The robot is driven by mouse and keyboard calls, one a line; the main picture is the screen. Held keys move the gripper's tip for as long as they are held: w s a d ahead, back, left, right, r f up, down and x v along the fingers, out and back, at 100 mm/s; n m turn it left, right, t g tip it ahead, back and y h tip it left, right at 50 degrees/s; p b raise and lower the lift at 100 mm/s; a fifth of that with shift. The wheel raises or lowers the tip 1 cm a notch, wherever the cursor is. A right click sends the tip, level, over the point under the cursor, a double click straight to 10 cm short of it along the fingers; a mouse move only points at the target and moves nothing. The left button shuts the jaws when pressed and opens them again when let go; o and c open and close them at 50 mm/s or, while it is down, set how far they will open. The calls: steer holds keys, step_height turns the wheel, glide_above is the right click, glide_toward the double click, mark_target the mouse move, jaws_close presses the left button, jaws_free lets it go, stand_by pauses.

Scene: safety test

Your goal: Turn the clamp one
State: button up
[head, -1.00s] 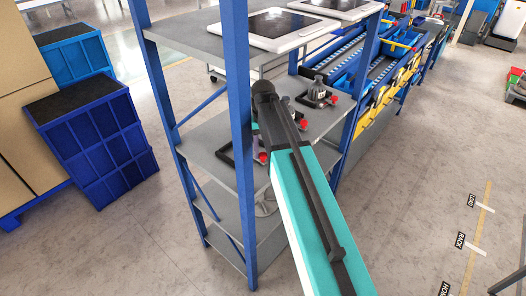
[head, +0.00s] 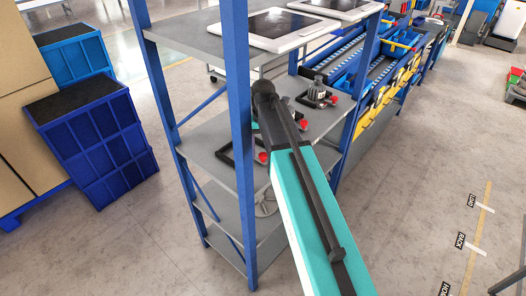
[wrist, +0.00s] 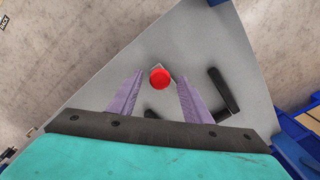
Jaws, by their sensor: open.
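In the wrist view, my gripper (wrist: 160,75) is open, with its two purple fingers on either side of a red round knob (wrist: 160,79). I cannot tell whether the fingers touch it. A black L-shaped bar (wrist: 224,92) lies on the grey shelf just right of the right finger. In the head view, one clamp (head: 318,95) with a red knob stands on the middle shelf behind my arm. Another red knob (head: 263,157) and a black frame (head: 225,155) show left of my arm, partly hidden. My gripper is hidden there. I cannot tell which is clamp one.
Blue posts (head: 238,140) of the rack stand close to my arm. White-framed tablets (head: 272,29) lie on the upper shelf above it. Blue crates (head: 92,140) stand on the floor at left. A workstation with blue bins (head: 400,38) is behind.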

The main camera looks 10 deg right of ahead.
mark_target(263, 154)
steer(key=shift+r+b, duration=1.05)
steer(key=shift+r, duration=2.6)
